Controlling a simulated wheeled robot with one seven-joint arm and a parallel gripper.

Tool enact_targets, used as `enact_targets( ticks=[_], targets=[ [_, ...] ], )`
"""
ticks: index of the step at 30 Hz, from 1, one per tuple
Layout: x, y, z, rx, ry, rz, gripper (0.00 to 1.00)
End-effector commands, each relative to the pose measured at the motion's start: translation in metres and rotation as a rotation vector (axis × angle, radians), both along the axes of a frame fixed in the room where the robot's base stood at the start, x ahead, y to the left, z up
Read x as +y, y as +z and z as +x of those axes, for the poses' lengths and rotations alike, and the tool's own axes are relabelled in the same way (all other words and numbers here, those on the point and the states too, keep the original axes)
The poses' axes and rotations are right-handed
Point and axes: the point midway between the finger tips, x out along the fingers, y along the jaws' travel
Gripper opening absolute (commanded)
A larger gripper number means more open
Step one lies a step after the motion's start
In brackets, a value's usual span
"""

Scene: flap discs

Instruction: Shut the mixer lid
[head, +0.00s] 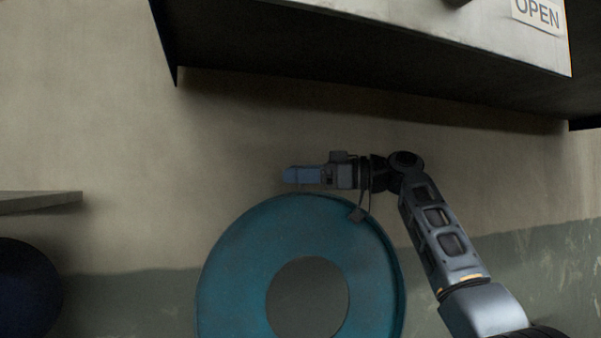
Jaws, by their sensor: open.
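A large teal round lid (240,270) stands upright in the lower middle of the head view, with a raised rim and a grey-green round centre (307,298). I take it to be the mixer lid; its lower part is cut off by the frame, and the mixer bowl is not in view. My gripper (287,175) points left, just above the top rim of the lid in the picture. It is open, with nothing seen between its fingers. I cannot tell whether it touches the rim or is in front of or behind it.
A dark-bottomed shelf or hood (370,50) with an OPEN sign (538,13) overhangs above my arm. A grey ledge (40,200) juts in at left, above a dark blue round thing (25,290). The wall between the ledge and the lid is clear.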

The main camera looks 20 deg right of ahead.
Motion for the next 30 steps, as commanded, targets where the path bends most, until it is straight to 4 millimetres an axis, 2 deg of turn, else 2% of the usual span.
enact_targets(
  ticks=[4, 22, 30],
  targets=[
    [-0.0002, -0.0001, 0.0000, 0.000, 0.000, 0.000, 0.57],
    [-0.0007, 0.0000, -0.0002, 0.000, -0.001, 0.000, 0.00],
    [-0.0006, -0.0001, -0.0002, 0.000, -0.001, 0.000, 0.00]
  ],
)
